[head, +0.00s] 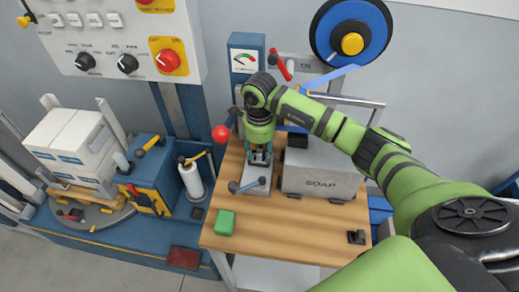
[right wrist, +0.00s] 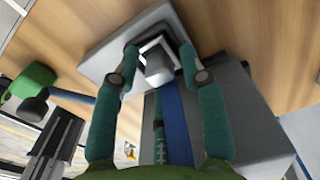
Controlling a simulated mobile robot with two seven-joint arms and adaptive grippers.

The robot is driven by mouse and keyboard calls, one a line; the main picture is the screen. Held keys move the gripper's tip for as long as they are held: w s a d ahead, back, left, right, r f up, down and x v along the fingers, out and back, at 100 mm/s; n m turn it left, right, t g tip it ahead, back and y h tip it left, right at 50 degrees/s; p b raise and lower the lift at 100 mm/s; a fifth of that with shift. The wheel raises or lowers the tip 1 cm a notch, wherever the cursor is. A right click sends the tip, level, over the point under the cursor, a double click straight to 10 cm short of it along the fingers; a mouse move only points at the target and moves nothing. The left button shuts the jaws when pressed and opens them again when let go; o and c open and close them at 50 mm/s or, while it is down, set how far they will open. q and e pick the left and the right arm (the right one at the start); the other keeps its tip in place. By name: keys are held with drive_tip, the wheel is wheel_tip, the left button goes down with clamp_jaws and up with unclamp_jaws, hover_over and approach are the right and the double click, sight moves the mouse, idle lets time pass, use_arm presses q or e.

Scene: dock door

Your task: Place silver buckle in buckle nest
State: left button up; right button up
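My right gripper (head: 260,156) points down over a light grey plate (head: 256,186) on the wooden bench. In the right wrist view its two teal fingers (right wrist: 159,54) stand on either side of a bright silver buckle frame (right wrist: 143,43) and appear to touch it. A grey block shows within the frame, over the plate (right wrist: 100,66). The buckle nest cannot be told apart from this block and plate. Whether the buckle is fully seated is unclear. A blue strap (right wrist: 178,122) runs from the buckle area. My left gripper is out of view.
A grey SOAP box (head: 322,176) stands close right of the plate. A red ball knob (head: 221,133) is left of the gripper. The front middle of the bench (head: 285,232) is clear.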

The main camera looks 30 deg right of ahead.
sight(260, 151)
drive_tip(key=shift+r, duration=0.5)
wheel_tip(260, 151, up, 11)
drive_tip(key=b, duration=0.3)
drive_tip(key=shift+r, duration=0.2)
